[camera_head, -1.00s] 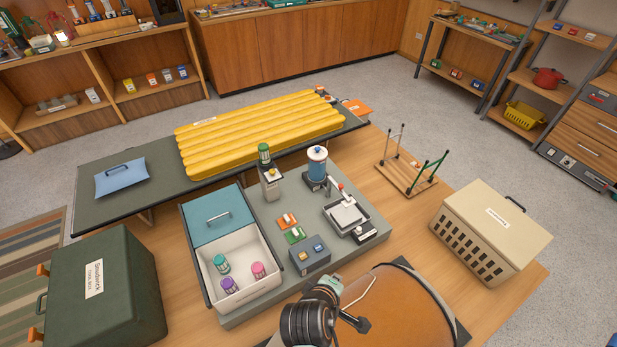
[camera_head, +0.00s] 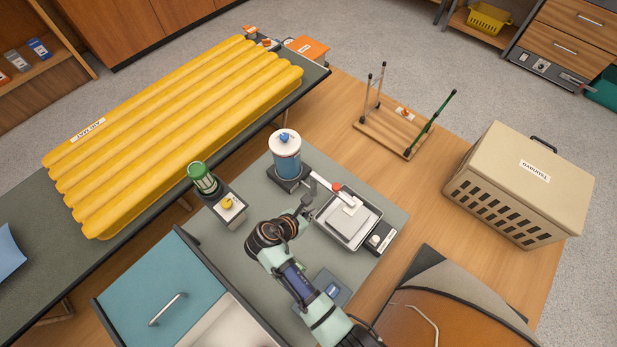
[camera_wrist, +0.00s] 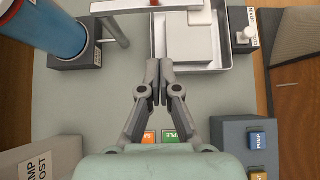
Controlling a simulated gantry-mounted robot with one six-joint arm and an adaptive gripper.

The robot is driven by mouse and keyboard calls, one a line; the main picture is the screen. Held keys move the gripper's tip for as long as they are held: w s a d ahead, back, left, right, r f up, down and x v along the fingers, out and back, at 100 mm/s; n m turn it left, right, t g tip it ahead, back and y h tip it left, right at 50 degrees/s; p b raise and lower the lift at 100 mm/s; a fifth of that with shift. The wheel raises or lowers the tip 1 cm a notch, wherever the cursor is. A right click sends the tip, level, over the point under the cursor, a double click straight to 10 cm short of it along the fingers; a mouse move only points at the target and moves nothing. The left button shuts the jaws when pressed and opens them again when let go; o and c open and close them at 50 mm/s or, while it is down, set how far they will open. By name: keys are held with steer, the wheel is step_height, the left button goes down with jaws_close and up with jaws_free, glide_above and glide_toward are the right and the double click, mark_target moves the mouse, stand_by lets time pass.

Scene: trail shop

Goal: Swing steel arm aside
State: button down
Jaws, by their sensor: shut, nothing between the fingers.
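The steel arm (camera_head: 323,183) is a thin pale metal bar with a red part on it. It reaches from beside the blue cylinder (camera_head: 287,160) across to the shallow steel tray (camera_head: 362,240). My gripper (camera_head: 307,205) is shut and empty, between the cylinder's base and the tray. In the wrist view my gripper (camera_wrist: 156,88) points at the tray's near edge, with a gap to the bar.
A green-capped container (camera_head: 203,178) stands left of my gripper. A blue-grey button box (camera_head: 333,288) is by my arm, and a labelled post (camera_wrist: 40,158) shows lower left in the wrist view. A beige crate (camera_head: 525,185) stands right. Grey board (camera_head: 262,190) between them is bare.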

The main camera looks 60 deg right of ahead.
mark_target(334, 189)
steer(key=s+d+r+b+x, duration=0.1)
steer(key=b+x, duration=0.7)
steer(key=x, duration=0.5)
steer(key=shift+d+r, duration=0.3)
